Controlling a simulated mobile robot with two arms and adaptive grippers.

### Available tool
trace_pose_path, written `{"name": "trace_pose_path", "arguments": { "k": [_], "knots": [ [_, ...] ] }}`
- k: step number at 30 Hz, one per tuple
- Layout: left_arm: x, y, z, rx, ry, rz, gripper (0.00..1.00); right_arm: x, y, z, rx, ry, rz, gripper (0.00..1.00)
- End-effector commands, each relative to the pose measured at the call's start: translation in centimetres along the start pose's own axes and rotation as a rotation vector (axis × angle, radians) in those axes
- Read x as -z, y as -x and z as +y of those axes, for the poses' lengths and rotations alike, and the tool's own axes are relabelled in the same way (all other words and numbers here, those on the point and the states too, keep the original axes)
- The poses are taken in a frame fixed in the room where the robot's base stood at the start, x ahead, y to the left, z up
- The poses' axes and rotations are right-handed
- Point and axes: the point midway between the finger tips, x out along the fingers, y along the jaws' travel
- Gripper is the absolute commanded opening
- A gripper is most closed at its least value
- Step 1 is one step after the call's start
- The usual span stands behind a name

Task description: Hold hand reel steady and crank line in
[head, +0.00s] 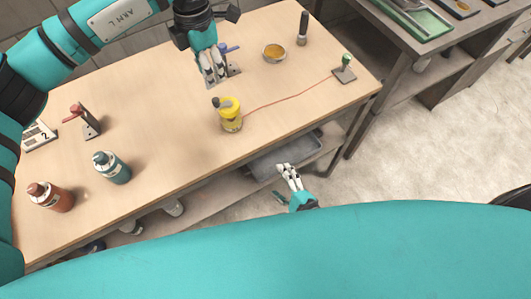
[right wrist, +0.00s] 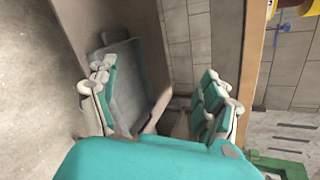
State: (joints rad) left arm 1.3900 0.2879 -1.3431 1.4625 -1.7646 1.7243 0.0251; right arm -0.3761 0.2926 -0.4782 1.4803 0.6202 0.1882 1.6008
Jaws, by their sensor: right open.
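The yellow hand reel (head: 231,120) stands on the wooden table, with a grey crank knob (head: 216,102) at its upper left. A thin red line (head: 290,98) runs from it to a small post with a green knob (head: 345,62) at the right. My left gripper (head: 213,80) points down behind the reel, apart from it; its finger gap is unclear. My right gripper (head: 288,168) is open and empty beyond the table's front edge. In the right wrist view its spread fingers (right wrist: 158,95) show, and a bit of the yellow reel (right wrist: 293,3) at the top right.
A blue-handled piece (head: 230,48) is beside my left gripper. A brass bowl (head: 274,53) and dark cylinder (head: 303,28) stand behind. Teal (head: 112,168) and orange (head: 48,198) bottles and a red-handled stand (head: 88,122) are left. A grey tray (head: 285,158) lies below the tabletop.

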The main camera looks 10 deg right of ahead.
Motion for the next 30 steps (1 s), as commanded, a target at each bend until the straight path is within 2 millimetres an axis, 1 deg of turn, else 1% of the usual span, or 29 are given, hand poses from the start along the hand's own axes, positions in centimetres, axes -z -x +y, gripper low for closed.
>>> {"name": "trace_pose_path", "arguments": {
  "k": [1,3,6,9,12,16,20,23,30],
  "knots": [
    [0.0,0.0,0.0,0.0,0.0,0.0,0.38,-2.1,0.3,-2.3,0.052,-0.144,-0.047,0.82],
    [0.0,0.0,0.0,0.0,0.0,0.0,0.38,-4.6,0.8,-5.0,0.108,-0.349,-0.111,0.82],
    [0.0,0.0,0.0,0.0,0.0,0.0,0.38,-7.6,1.8,-8.4,0.161,-0.612,-0.203,0.82],
    [0.0,0.0,0.0,0.0,0.0,0.0,0.38,-9.8,2.8,-11.0,0.186,-0.819,-0.28,0.82],
    [0.0,0.0,0.0,0.0,0.0,0.0,0.38,-11.1,3.6,-12.5,0.195,-0.953,-0.331,0.82],
    [0.0,0.0,0.0,0.0,0.0,0.0,0.38,-11.8,3.7,-13.4,0.198,-1.031,-0.36,0.82],
    [0.0,0.0,0.0,0.0,0.0,0.0,0.38,-12.2,2.6,-14.0,0.201,-1.041,-0.364,0.82],
    [0.0,0.0,0.0,0.0,0.0,0.0,0.38,-12.6,1.0,-14.6,0.201,-1.04,-0.364,0.82],
    [0.0,0.0,0.0,0.0,0.0,0.0,0.38,-13.5,-3.5,-16.1,0.201,-1.036,-0.363,0.82]
  ]
}}
